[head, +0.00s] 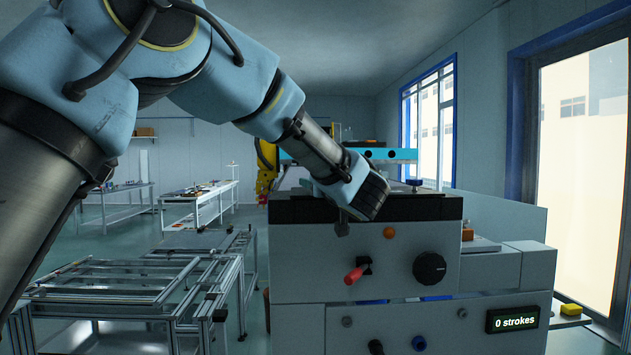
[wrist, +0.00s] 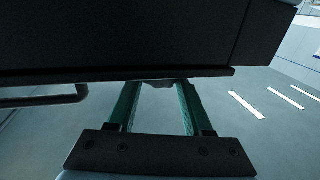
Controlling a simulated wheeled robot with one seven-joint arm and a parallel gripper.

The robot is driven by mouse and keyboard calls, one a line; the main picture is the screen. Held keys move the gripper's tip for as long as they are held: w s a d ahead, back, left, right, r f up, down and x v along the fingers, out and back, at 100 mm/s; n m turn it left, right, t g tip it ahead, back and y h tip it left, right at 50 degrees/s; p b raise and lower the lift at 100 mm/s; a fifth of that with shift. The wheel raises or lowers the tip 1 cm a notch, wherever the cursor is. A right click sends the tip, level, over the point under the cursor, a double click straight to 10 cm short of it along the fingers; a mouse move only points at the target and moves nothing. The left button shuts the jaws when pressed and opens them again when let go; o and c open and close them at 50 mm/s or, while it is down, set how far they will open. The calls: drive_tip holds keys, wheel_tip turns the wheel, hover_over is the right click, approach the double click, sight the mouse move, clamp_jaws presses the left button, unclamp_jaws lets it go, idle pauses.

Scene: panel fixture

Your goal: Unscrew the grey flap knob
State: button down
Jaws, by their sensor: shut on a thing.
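My gripper (wrist: 157,92) shows in the wrist view with its two green fingers reaching up under a dark overhanging edge. A small grey piece, seemingly the grey flap knob (wrist: 158,83), sits between the fingertips, and the jaws are shut on it. Most of it is hidden by the dark edge. In the head view my wrist hangs over the dark top edge of the panel fixture (head: 300,262). A small dark part shows below my wrist there; I cannot tell whether it is a fingertip or the knob.
The panel front carries a red-handled lever (head: 355,274), a black round knob (head: 430,268) and an orange button (head: 389,233). A counter display (head: 512,319) reads "0 strokes". A blue knob (head: 414,183) stands on top. Metal frames (head: 120,285) stand at left.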

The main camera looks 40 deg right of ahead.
drive_tip(key=shift+c, duration=1.5)
unclamp_jaws()
drive_tip(key=shift+s, duration=0.1)
drive_tip(key=b+v, duration=0.4)
drive_tip(key=v, duration=0.6)
drive_tip(key=shift+s+a, duration=0.2)
drive_tip(key=shift+s, duration=0.05)
